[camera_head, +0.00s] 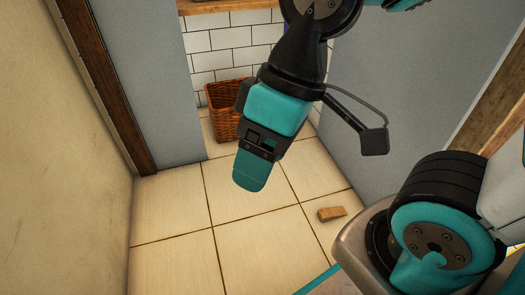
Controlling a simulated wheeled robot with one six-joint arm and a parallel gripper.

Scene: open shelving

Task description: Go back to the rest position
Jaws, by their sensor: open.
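My gripper (250,182) hangs in the upper middle of the view, above the tiled floor, with its teal fingertips pointing down. I see it from the side, so the near finger hides most of the far one. It is open and I see nothing held in it. My arm comes down from the top edge, and its lower joint shows at the right.
A small brown block (331,213) lies on the tiled floor (178,205), right of my gripper. A wicker basket (224,122) stands behind, partly hidden by the gripper. Walls stand at left (60,170) and right (400,90). Floor at lower left is clear.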

